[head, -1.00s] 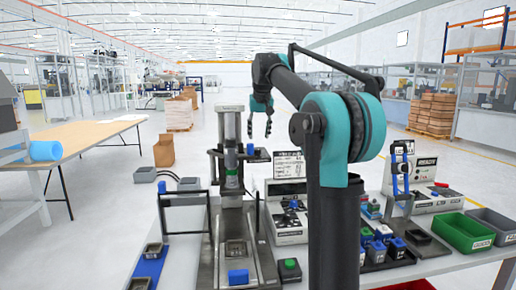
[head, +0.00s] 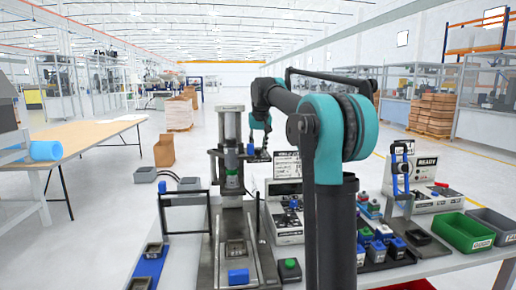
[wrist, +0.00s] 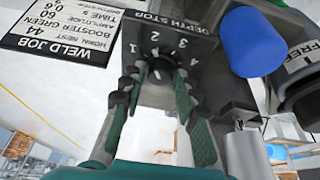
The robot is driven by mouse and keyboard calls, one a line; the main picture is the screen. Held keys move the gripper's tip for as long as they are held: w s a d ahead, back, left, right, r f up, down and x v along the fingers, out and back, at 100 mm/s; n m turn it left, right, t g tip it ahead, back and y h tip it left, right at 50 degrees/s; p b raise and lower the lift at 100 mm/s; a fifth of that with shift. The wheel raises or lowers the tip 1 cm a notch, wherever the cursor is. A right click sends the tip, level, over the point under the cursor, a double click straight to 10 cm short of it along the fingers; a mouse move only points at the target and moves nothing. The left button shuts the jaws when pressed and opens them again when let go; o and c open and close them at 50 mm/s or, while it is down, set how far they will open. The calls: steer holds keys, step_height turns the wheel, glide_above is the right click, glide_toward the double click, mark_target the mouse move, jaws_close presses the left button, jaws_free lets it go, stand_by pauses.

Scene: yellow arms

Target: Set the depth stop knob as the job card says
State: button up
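The depth stop knob (wrist: 159,70) is a dark round dial with a light pointer mark on a grey panel, lettered DEPTH STOP with numerals 1 to 4 around it. My gripper (wrist: 157,84) is open, its two green-and-black fingers on either side of the knob; I cannot tell whether they touch it. The pointer's exact setting is unclear. The job card (wrist: 62,30), headed WELD JOB, appears inverted; its depth stop line is cut off by the frame edge. In the head view my gripper (head: 257,146) is beside the press column (head: 232,130).

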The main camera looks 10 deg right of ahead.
jaws_close()
steer(key=m+h, duration=0.1)
steer(key=m, duration=0.3)
steer(key=shift+a+h, duration=0.1)
steer(key=shift+h, duration=0.3)
steer(key=shift+m, duration=0.3)
steer(key=shift+o, duration=2.4)
jaws_free()
